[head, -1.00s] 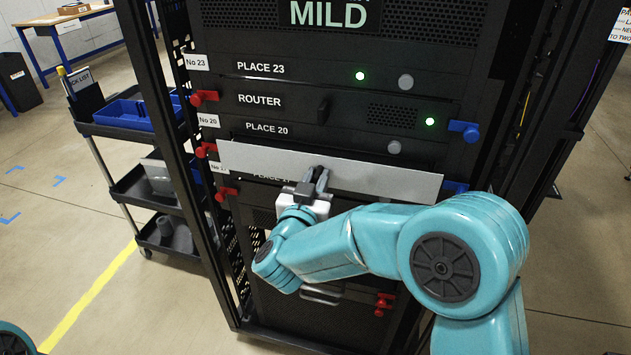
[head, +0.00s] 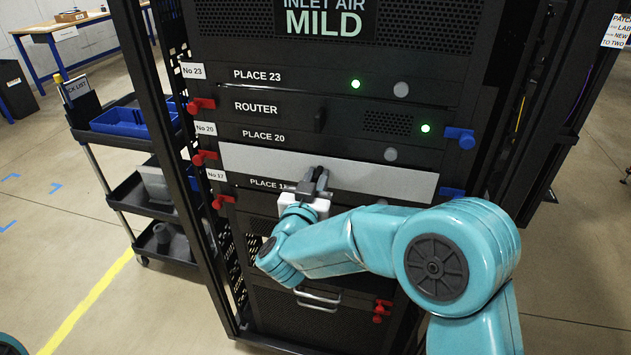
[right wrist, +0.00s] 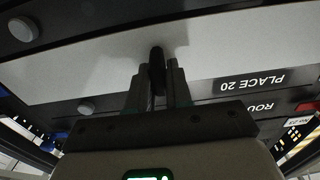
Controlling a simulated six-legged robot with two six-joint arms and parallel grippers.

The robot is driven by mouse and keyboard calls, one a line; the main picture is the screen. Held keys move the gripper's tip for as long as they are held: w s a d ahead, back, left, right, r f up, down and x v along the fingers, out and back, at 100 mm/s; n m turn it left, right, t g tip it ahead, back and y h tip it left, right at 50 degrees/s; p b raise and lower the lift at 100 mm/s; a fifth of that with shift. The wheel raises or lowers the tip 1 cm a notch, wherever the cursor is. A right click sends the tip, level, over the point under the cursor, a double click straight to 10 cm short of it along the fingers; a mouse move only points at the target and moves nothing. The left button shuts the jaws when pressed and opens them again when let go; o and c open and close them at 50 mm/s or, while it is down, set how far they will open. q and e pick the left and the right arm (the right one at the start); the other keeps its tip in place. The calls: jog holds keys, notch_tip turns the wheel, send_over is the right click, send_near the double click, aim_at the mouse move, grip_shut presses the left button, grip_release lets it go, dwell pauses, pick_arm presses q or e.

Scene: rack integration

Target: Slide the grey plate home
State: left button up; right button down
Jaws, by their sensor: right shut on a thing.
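The grey plate (head: 260,161) is a long light panel across the rack front, between the PLACE 20 row and the PLACE 17 row. It looks almost level with the panels around it; I cannot tell whether a small gap is left behind it. My right gripper (head: 316,181) is in front of the plate's lower middle. In the right wrist view, the right gripper (right wrist: 158,82) is shut on a dark upright grip (right wrist: 157,68) on the face of the plate (right wrist: 90,65). My left gripper is out of view.
The black rack has red latches (head: 204,157) on the left and blue latches (head: 452,193) on the right of the rows. The router panel (head: 290,109) is above. A cart with a blue bin (head: 122,121) stands left of the rack.

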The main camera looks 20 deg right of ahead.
jog(key=shift+w+d, duration=0.25)
jog(key=shift+w, duration=0.1)
jog(key=c, duration=1)
grip_release()
jog(key=shift+o, duration=0.2)
jog(key=shift+s+a, duration=0.1)
jog(key=shift+s+a+f, duration=0.1)
jog(key=shift+s+a, duration=0.05)
jog(key=shift+s, duration=0.1)
jog(key=b+v, duration=0.2)
jog(key=v, duration=1.3)
jog(key=shift+s+a, duration=0.15)
jog(key=shift+s, duration=0.05)
